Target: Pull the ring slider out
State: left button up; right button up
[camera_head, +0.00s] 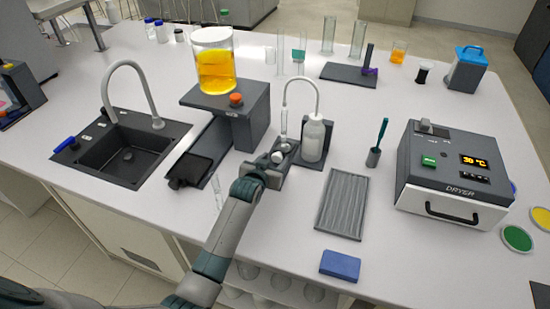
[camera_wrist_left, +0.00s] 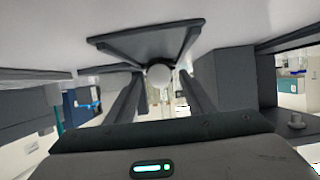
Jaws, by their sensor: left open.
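My left gripper (camera_head: 274,168) reaches in over the table at the small dark rig (camera_head: 312,164) in front of the white bottle (camera_head: 313,138). In the left wrist view its two dark fingers (camera_wrist_left: 160,95) are apart, with a pale round knob (camera_wrist_left: 159,75) beyond and between their tips. I cannot tell whether they touch it. A dark framed base (camera_wrist_left: 140,42) lies behind the knob. In the head view pale round parts (camera_head: 284,147) show at the gripper's tip. The ring slider cannot be clearly made out; my gripper and wrist cover part of the rig. My right gripper is not seen.
A raised dark stand (camera_head: 255,119) with a beaker of orange liquid (camera_head: 214,68) is left of the rig. A thin curved tube (camera_head: 301,80) arches above. A ribbed grey tray (camera_head: 343,203) and a dryer (camera_head: 451,170) are on the right.

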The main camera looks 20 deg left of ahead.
pick_arm(q)
jog(key=shift+w+f, duration=0.25)
jog(key=shift+w, duration=0.35)
grip_shut()
jog(key=shift+f, duration=0.1)
